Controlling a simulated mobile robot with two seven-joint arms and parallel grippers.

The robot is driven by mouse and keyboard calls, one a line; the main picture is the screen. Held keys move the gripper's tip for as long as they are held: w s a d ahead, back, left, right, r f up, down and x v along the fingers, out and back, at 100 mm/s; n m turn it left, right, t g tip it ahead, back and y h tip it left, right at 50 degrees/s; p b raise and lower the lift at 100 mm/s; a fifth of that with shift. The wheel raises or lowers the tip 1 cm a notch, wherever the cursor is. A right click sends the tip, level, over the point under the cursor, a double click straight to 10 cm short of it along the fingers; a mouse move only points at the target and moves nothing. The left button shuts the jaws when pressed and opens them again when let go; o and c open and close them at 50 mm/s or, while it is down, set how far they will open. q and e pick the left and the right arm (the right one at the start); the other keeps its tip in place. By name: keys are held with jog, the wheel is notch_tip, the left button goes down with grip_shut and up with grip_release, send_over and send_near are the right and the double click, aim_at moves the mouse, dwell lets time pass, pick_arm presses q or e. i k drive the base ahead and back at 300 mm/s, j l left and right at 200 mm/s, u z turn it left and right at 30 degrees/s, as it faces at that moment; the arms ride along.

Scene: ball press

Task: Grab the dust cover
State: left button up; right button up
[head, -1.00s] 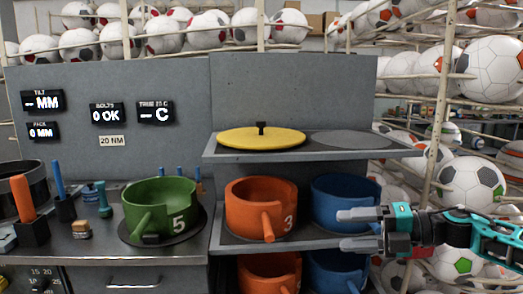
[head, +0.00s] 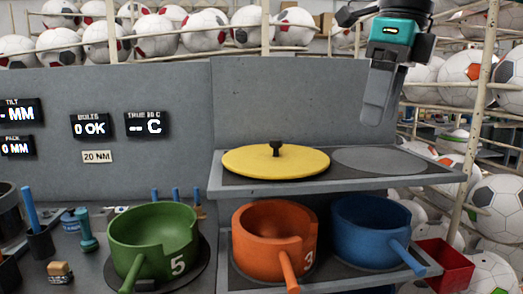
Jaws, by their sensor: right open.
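The dust cover appears to be the flat yellow disc (head: 252,163) with a small black knob (head: 276,147) on top. It lies on the left part of the upper grey shelf (head: 435,176). My right gripper (head: 378,112) hangs from the upper right with its fingers pointing down. It is above the right part of that shelf, to the right of the yellow disc and apart from it. It is open and holds nothing; one finger largely hides the other. My left gripper is not in view.
A bare grey round spot (head: 385,160) lies right of the disc. Below are an orange pot (head: 262,236) and a blue pot (head: 362,226); a green pot (head: 145,235) stands on the left. A red bin (head: 440,264) is at lower right. A grey panel (head: 285,95) rises behind.

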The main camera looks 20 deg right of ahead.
aim_at(276, 160)
jog(key=i, duration=0.95)
